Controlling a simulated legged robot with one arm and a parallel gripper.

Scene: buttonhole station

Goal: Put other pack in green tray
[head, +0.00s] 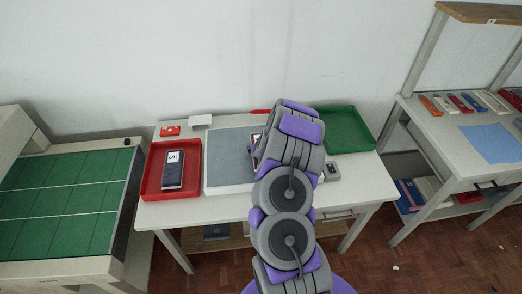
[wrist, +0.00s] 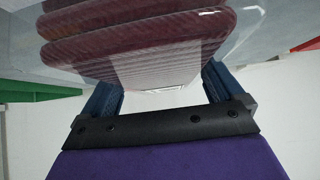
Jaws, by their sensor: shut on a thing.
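My gripper (wrist: 160,88) is shut on a clear-wrapped pack (wrist: 130,45) of dark red, ribbed, folded layers, between its two blue fingers. In the head view my arm hides the gripper and most of this pack. The green tray (head: 362,147) stands at the right back of the table; its visible part is empty and my arm covers its left side. Another pack (head: 173,170), dark with a white label, lies in the red tray (head: 147,188) at the left. A green edge (wrist: 35,92) and a red edge (wrist: 308,44) show in the wrist view.
A grey mat (head: 225,155) lies mid-table under my arm. A small grey device (head: 332,171) sits in front of the green tray. A red item (head: 170,131) and a white block (head: 201,121) stand at the back left. A shelved bench (head: 445,140) is at right, a green-topped unit (head: 65,200) at left.

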